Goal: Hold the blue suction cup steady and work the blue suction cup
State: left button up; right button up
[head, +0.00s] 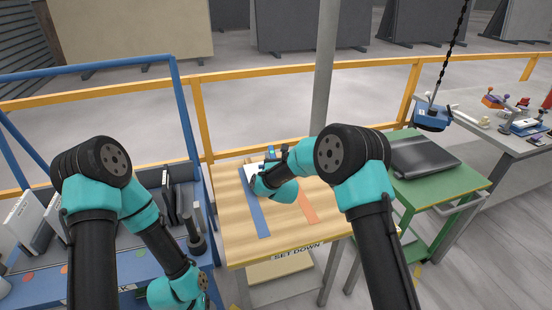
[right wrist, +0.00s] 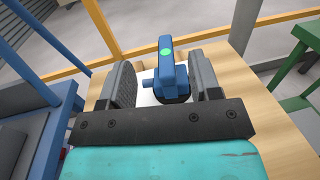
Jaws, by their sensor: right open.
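The blue suction cup (right wrist: 172,78) has a blue upright body with a green dot on top and a darker round base. It stands on a white surface on the wooden table. In the head view its blue top (head: 271,151) shows just past my right wrist, which hides the rest. My right gripper (right wrist: 163,64) is open, with one dark finger on each side of the cup. The right finger looks close to it; I cannot tell whether it touches. My left arm hangs low at the left of the head view, and its gripper is out of sight.
The wooden table (head: 235,225) has a blue strip (head: 256,208) and an orange strip (head: 307,207). A green cart (head: 440,188) and a grey workbench (head: 500,140) stand right, a post and yellow railing behind.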

aim_at(261, 167)
jog(key=shift+f, duration=0.1)
notch_tip(261, 167, down, 8)
jog(key=w, duration=0.5)
jog(key=shift+w+a, duration=0.5)
jog(key=shift+w, duration=0.75)
jog(key=shift+c, duration=0.2)
grip_shut()
dwell(1.0)
